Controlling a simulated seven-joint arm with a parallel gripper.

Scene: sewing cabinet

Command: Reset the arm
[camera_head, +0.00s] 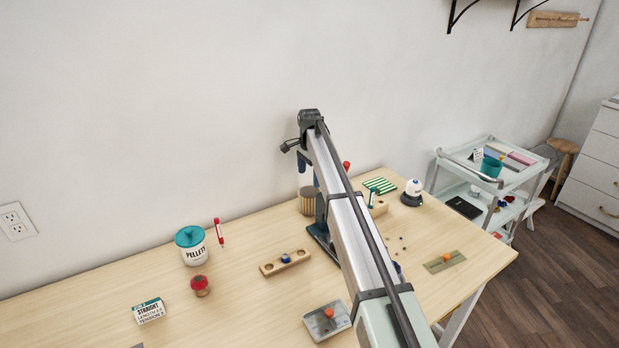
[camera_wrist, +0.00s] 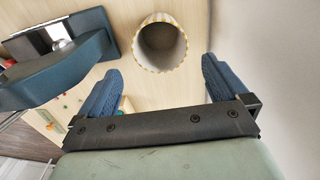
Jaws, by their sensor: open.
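My gripper (camera_wrist: 161,66) is open and empty in the wrist view. Its two blue fingers stand wide apart, and a round container with a patterned rim (camera_wrist: 160,70) shows beyond them on the tabletop. In the head view my grey arm reaches from the bottom edge up over the table and largely hides its end. The ribbed tan container (camera_head: 306,201) stands at the back of the table, beside a dark blue stand (camera_head: 322,236) partly covered by my arm. The blue stand fills the upper left of the wrist view (camera_wrist: 40,87).
A pellets jar (camera_head: 192,249), red-topped pot (camera_head: 200,286), small carton (camera_head: 149,311) and wooden block (camera_head: 285,263) are left of my arm. A metal plate (camera_head: 340,318) lies in front. A white-topped item (camera_head: 412,192) and plate (camera_head: 445,261) are right. The wall is close behind.

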